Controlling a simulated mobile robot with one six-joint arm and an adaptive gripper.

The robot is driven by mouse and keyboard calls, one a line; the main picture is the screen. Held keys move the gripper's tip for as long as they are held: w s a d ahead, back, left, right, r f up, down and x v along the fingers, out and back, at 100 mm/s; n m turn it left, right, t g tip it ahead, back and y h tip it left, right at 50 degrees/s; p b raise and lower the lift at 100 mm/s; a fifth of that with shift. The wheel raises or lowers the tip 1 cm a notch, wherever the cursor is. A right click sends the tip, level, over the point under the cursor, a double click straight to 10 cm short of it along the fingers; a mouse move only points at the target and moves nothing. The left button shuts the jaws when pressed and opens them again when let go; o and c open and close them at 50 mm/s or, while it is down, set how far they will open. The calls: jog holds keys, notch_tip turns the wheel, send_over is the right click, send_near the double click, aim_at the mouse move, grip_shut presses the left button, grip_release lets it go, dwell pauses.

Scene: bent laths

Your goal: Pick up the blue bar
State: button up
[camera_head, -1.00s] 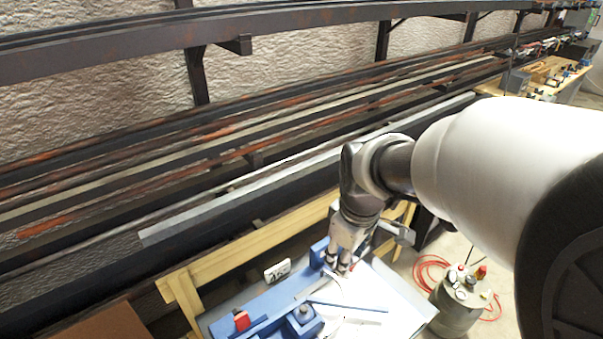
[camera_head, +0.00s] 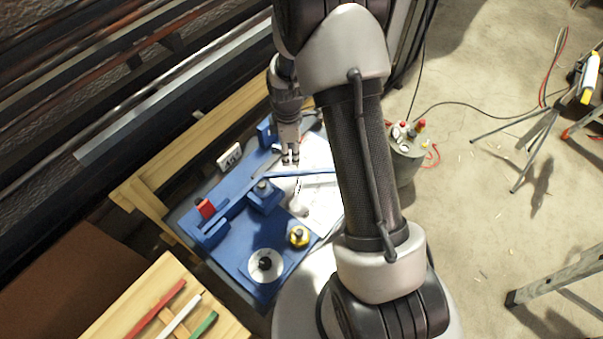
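The blue bar (camera_head: 315,173) is a thin strip lying across white paper on the bench, in the middle of the head view. Its left part reaches toward a blue fixture, and its right end meets the outline of my arm. My gripper (camera_head: 291,161) points down just above the bar's left part. Its two dark fingertips appear a little apart, with nothing visible between them. I cannot tell the exact height of the tips over the bar.
A wooden rack (camera_head: 150,305) holds red, white and green strips. A grey canister (camera_head: 405,150) stands right.

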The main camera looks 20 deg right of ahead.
aim_at(292, 172)
notch_tip(292, 172, down, 10)
jog(key=b, duration=0.3)
jog(key=shift+d+f, duration=0.1)
jog(key=shift+f, duration=0.05)
jog(key=shift+s, duration=0.1)
jog(key=shift+c, duration=0.3)
grip_shut()
